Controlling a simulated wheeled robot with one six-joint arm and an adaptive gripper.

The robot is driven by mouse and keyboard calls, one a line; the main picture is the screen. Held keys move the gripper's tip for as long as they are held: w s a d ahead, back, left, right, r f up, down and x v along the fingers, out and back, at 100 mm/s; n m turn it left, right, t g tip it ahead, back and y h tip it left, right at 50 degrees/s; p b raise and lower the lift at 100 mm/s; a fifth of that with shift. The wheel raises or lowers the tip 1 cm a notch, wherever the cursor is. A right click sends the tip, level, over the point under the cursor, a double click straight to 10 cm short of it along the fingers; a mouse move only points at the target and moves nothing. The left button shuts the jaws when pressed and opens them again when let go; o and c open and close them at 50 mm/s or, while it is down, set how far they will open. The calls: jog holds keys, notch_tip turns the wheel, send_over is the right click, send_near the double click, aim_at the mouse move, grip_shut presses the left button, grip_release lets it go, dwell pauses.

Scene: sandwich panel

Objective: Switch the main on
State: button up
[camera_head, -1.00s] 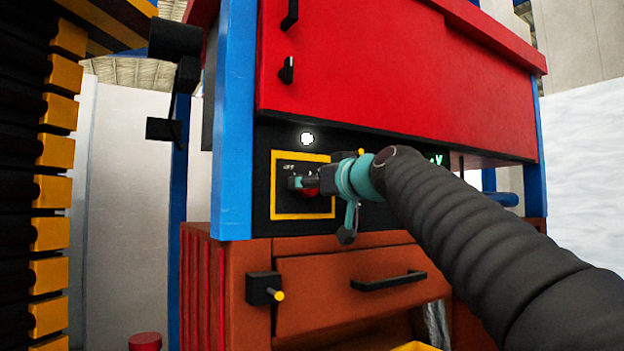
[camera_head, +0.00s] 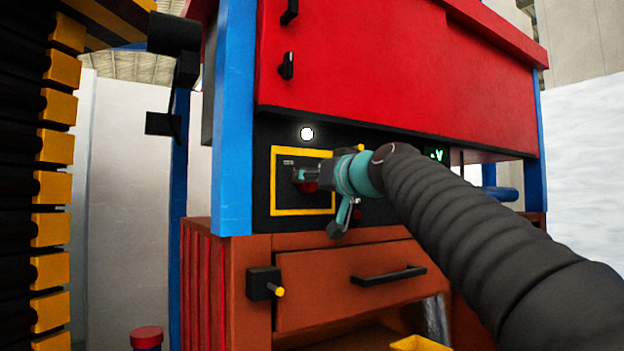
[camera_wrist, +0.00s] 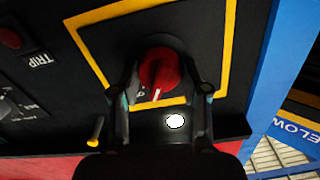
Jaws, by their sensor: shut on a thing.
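The main switch is a red rotary knob (camera_wrist: 160,68) on a black panel inside a yellow frame (camera_wrist: 228,30). A white pointer mark on it points down in the wrist view. My gripper (camera_wrist: 164,88) has one finger on each side of the knob and is shut on it. In the head view, my gripper (camera_head: 305,177) reaches the framed panel from the right, and the knob (camera_head: 310,187) is mostly hidden behind the fingers. A small label shows in the frame's upper left, too small to read.
A round white lamp (camera_head: 307,134) glows above the frame. A red cabinet door (camera_head: 400,75) overhangs the panel. A brown drawer (camera_head: 345,290) and a black block with a yellow-tipped pin (camera_head: 264,284) are below. A blue post (camera_head: 234,120) stands close left.

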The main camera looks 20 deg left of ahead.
jog(key=m, duration=0.3)
jog(key=shift+p, duration=0.3)
jog(key=o, duration=1.1)
jog(key=v, duration=1.2)
